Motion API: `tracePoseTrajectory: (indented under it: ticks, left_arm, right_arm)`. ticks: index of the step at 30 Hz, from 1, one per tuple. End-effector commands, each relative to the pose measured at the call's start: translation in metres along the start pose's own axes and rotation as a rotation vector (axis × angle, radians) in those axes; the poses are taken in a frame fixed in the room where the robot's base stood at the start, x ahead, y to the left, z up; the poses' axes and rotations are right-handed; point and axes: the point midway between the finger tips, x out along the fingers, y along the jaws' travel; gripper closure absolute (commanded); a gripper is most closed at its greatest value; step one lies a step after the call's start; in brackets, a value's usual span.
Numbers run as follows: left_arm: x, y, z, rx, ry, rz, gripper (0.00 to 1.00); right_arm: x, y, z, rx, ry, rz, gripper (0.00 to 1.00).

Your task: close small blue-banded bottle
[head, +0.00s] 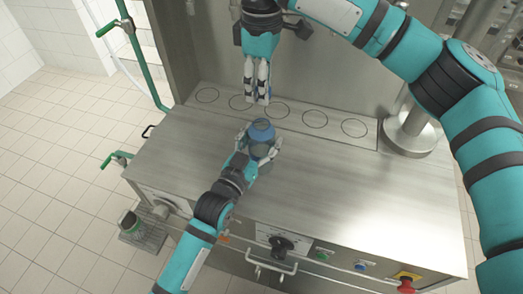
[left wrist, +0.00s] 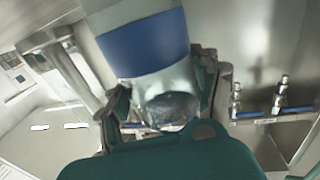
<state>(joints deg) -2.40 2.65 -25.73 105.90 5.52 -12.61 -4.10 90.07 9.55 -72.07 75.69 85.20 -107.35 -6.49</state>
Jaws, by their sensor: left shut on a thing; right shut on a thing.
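The small blue-banded bottle (head: 262,131) is between the fingers of my left gripper (head: 260,146), above the steel counter. In the left wrist view the bottle (left wrist: 145,42) fills the upper middle, with a wide blue band and a clear glassy end between the two fingers (left wrist: 160,105). My right gripper (head: 257,97) points down from above, just beyond the bottle and apart from it in the picture. Its fingers are closed on a small bluish thing, mostly hidden by the fingers; I cannot tell for sure whether it is a cap.
The steel counter (head: 330,180) is bare around the bottle. A strip with several marked circles (head: 314,119) runs along its back. A metal post (head: 412,130) stands at the right. Knobs and buttons (head: 290,243) line the front panel.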

Motion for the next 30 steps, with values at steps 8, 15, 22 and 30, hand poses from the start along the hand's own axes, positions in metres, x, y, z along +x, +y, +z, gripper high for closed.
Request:
tracePoseTrajectory:
  ticks: [8,15,22,30]
  left_arm:
    - [0.0,0.0,0.0,0.0,-0.001,0.0,0.92]
    - [0.0,0.0,0.001,0.0,-0.001,0.0,0.95]
    - [0.0,0.0,0.0,0.0,-0.001,0.0,0.95]
    - [0.0,0.0,0.001,0.0,-0.001,0.0,0.95]
  right_arm:
    - [0.0,0.0,0.0,0.0,0.0,0.0,0.7]
    - [0.021,-0.001,0.001,-0.001,-0.002,-0.004,0.7]
    - [0.048,-0.002,0.001,0.0,0.0,-0.001,0.7]
    - [0.05,-0.002,0.001,0.0,0.0,0.001,0.7]
